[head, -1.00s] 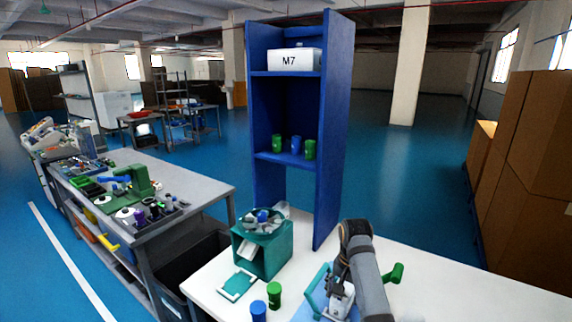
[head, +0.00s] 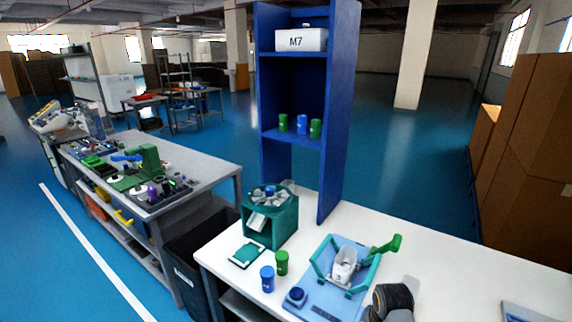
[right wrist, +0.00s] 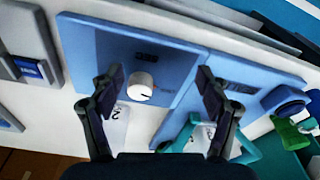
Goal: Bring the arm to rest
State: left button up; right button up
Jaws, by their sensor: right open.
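My right gripper (right wrist: 158,85) is open in the right wrist view, its two dark fingers apart with nothing between them in its grip. Below it lies a blue panel with a white knob (right wrist: 143,86). Part of my right arm (head: 392,303) shows at the bottom edge of the head view, low over the white table (head: 460,262); its gripper is hidden there. My left gripper is in neither view now.
On the table stand a blue test fixture with a teal frame and green handle (head: 386,245), a blue can (head: 267,279), a green can (head: 282,263) and a teal box (head: 282,222). A tall blue shelf (head: 340,100) rises behind. The table's right-hand stretch is mostly clear.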

jog(key=s+d+r+n+t, duration=0.2)
jog(key=s+n, duration=0.3)
jog(key=s, duration=1)
jog(key=s+d+f+g, duration=0.1)
jog(key=s+f, duration=0.1)
jog(key=f, duration=1.3)
jog(key=s+d+f+g, duration=0.1)
jog(key=s+f, duration=0.1)
jog(key=f, duration=1.2)
jog(key=s+d+f, duration=0.1)
jog(key=s+f, duration=1.3)
jog(key=s, duration=0.3)
jog(key=shift+d+m+g, duration=0.15)
jog(key=shift+m+g, duration=0.15)
jog(key=shift+c, duration=0.4)
